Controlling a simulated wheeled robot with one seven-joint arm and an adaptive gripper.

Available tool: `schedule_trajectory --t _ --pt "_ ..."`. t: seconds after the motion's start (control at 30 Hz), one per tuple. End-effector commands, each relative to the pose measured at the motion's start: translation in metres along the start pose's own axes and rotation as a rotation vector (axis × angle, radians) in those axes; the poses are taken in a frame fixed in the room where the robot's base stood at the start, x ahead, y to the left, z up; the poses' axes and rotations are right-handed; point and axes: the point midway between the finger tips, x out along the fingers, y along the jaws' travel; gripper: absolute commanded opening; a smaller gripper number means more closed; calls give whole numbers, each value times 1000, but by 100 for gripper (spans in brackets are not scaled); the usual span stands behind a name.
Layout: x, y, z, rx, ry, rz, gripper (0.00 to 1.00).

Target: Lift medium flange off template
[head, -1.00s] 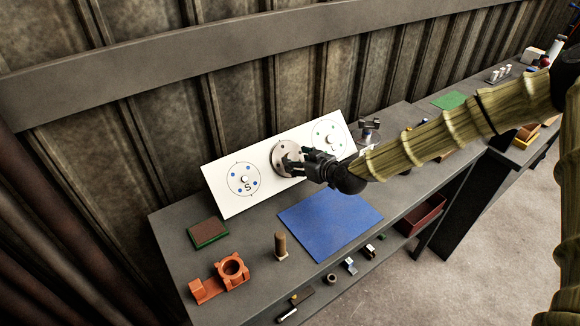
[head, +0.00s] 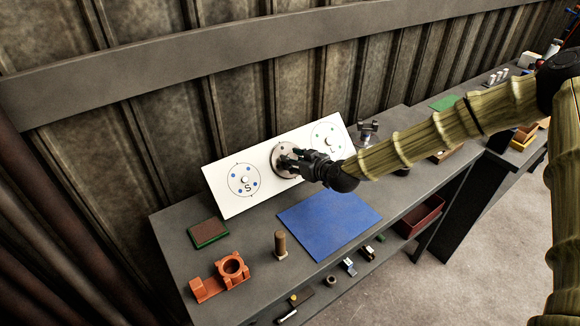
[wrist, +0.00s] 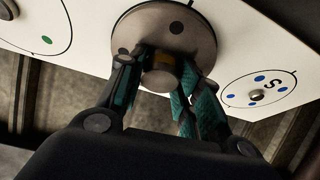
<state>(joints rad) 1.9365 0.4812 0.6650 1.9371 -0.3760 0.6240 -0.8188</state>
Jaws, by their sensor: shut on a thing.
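The medium flange is a round grey disc (head: 283,158) with dark holes, at the middle of the white template board (head: 222,203). In the wrist view the flange (wrist: 190,25) has a central hub, and my gripper (wrist: 165,72) has its teal-padded fingers shut on that hub. In the head view my gripper (head: 297,162) reaches the flange from the right. The template leans at the back of the bench, with a blue-dotted S circle on the left and a green-dotted L circle on the right. Whether the flange touches the board is hard to tell.
A blue mat (head: 328,226) lies clear in front of the template. An orange fixture (head: 222,279), a wooden-handled tool (head: 280,245) and a green-edged brown pad (head: 208,232) are at the left. A metal fixture (head: 367,132) stands right of the board. The corrugated wall is close behind.

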Motion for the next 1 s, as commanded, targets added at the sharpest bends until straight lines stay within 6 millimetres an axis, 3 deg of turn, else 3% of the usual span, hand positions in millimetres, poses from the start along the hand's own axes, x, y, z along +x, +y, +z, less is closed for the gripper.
schedule_trajectory --t 1.0 --pt "-16 1 -9 -1 4 2 0"
